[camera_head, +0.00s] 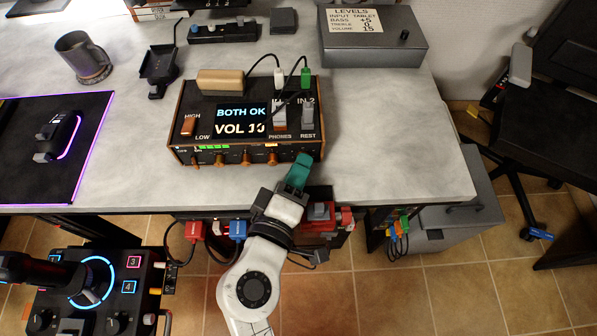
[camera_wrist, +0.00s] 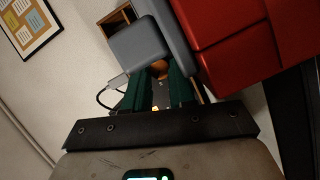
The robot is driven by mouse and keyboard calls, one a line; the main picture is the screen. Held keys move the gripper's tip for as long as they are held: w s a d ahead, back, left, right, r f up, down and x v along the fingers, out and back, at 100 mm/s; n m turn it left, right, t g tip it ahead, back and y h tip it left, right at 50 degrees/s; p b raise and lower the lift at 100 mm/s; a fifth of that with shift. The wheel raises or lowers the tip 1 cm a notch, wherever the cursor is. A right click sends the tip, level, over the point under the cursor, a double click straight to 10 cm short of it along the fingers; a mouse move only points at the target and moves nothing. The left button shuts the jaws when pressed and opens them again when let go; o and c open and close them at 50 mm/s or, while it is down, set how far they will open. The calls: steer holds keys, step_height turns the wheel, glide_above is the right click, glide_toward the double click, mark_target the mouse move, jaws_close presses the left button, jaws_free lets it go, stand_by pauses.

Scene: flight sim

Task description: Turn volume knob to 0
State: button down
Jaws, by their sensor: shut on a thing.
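The wood-sided audio box (camera_head: 246,122) stands near the table's front edge. Its screen (camera_head: 240,121) reads "BOTH OK" and "VOL 10", the last digit being partly unclear. A row of orange knobs (camera_head: 272,158) runs along its front face. My gripper (camera_head: 299,168) reaches up to the right end of that face, and its green fingers hide the knob there. In the wrist view, my gripper (camera_wrist: 159,74) has its two green fingers closed around an orange knob (camera_wrist: 159,67). The knob's marking is hidden, and its label cannot be read.
A grey box with a "LEVELS" sign (camera_head: 351,20) stands at the back. A mug (camera_head: 83,57) and a black mat (camera_head: 50,150) are on the left. Red and grey blocks (camera_head: 320,216) sit below the table edge beside my gripper. The table's right side is clear.

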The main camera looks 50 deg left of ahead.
steer(key=shift+n, duration=0.3)
stand_by(0.4)
steer(key=c, duration=0.9)
jaws_free()
steer(key=shift+c, duration=0.2)
steer(key=v, duration=1)
steer(key=shift+s+b, duration=0.3)
steer(key=shift+s, duration=0.15)
steer(key=shift+d+f, duration=0.1)
steer(key=shift+f, duration=0.05)
